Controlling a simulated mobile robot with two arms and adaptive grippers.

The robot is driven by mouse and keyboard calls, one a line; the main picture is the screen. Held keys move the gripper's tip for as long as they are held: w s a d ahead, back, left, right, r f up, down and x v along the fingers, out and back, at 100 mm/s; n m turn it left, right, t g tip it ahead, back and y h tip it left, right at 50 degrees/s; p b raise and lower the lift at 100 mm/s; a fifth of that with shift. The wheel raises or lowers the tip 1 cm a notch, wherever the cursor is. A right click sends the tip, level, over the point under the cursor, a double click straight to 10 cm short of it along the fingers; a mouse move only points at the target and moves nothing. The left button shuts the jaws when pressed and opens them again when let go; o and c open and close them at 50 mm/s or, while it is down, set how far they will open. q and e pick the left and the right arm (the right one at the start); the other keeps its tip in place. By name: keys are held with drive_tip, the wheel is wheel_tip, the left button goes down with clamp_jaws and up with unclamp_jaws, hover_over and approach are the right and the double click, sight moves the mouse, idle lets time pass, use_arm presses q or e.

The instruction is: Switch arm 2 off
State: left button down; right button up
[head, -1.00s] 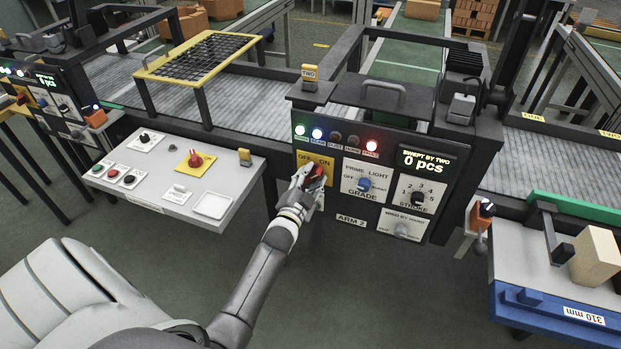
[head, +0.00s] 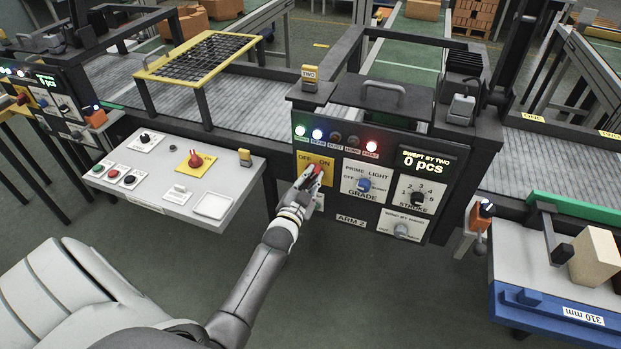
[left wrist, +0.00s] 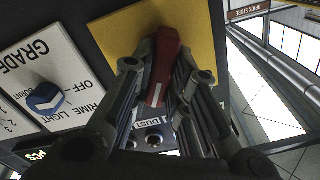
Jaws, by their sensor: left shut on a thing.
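The ARM 2 panel (head: 345,205) stands in the middle of the head view. Its yellow OFF/ON plate (head: 313,162) is at the panel's upper left. My left gripper (head: 309,181) is at this plate, shut on the red switch handle (left wrist: 164,65). In the left wrist view the fingers (left wrist: 160,88) sit on both sides of the red handle, in front of the yellow plate (left wrist: 128,30). The handle is partly hidden by the fingers in the head view, and its exact setting is hard to tell. My right gripper is not in view.
Right of the plate are the blue GRADE knob (head: 364,184), the STROKE knob (head: 417,197) and a lower grey knob (head: 401,230). Green, blue and red lamps (head: 372,146) glow above. The display (head: 424,162) reads 0 pcs. A grey console (head: 226,180) stands to the left.

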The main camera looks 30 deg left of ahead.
use_arm(q)
drive_tip(key=n, duration=0.3)
drive_tip(key=shift+n, duration=0.4)
drive_tip(key=n, duration=0.3)
drive_tip(key=shift+n, duration=0.3)
drive_tip(key=n, duration=0.3)
drive_tip(key=shift+a+f+n, duration=0.1)
drive_tip(key=shift+n, duration=0.2)
drive_tip(key=shift+n+b, duration=0.3)
drive_tip(key=shift+n, duration=1.9)
drive_tip(key=c, duration=1.4)
unclamp_jaws()
